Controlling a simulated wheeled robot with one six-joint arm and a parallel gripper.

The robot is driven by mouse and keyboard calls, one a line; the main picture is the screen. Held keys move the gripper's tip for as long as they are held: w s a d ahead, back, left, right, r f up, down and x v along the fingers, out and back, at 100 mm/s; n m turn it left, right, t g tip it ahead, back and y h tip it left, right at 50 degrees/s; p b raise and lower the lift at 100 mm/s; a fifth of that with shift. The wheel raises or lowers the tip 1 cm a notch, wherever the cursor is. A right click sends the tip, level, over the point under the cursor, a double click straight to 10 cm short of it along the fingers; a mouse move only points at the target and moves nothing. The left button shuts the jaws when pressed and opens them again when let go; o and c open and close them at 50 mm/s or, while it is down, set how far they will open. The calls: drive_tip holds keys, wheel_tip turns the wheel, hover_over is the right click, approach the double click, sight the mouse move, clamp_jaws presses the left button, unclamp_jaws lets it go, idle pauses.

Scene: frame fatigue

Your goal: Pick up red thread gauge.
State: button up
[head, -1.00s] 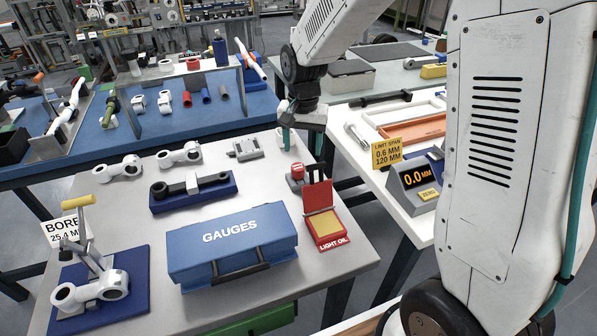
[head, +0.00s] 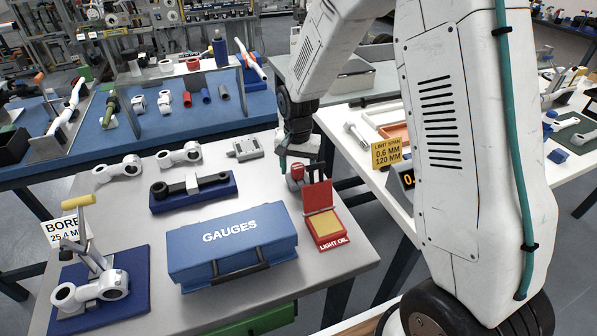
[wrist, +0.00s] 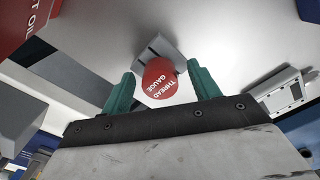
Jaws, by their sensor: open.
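The red thread gauge (head: 297,171) stands on the grey table near its right edge, just behind the red light oil box. In the wrist view its round red top (wrist: 160,79), lettered "THREAD GAUGE", lies between the two green fingers, with a grey metal part beyond it. My gripper (head: 298,168) is at the gauge, pointing down. In the wrist view my gripper (wrist: 163,85) is open, with one finger on each side of the red top. I cannot tell whether either finger touches it.
The open red light oil box (head: 325,228) stands close in front of the gauge. A blue gauges case (head: 232,245) fills the table's front middle. A small grey instrument (head: 245,149) lies left of my gripper. A white table (head: 352,153) stands to the right.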

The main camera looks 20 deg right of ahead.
sight(298, 166)
drive_tip(key=c, duration=1.1)
drive_tip(key=shift+r, duration=0.1)
wheel_tip(298, 166, up, 10)
drive_tip(key=shift+f, duration=0.1)
drive_tip(key=shift+o, duration=0.7)
